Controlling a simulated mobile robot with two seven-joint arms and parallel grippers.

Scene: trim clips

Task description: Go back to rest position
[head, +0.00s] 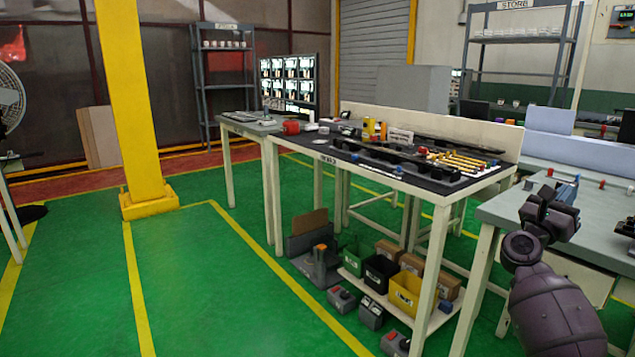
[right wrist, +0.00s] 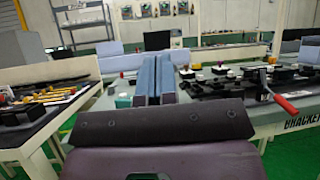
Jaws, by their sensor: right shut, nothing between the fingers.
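My right gripper (head: 568,190) is at the right of the head view, over the near edge of the grey bench (head: 490,212). In the right wrist view its two blue fingers (right wrist: 155,80) lie side by side, shut, with nothing between them. It points forward over the bench and appears apart from the parts there. My left gripper is not in the head view.
A dark-topped table (head: 318,152) with tools and parts stands at centre, with bins (head: 404,292) on its lower shelf. A bracket bench with a red-handled clamp (right wrist: 285,102) shows in the wrist view. A yellow pillar (head: 135,100) stands left. Green floor (head: 190,270) is clear.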

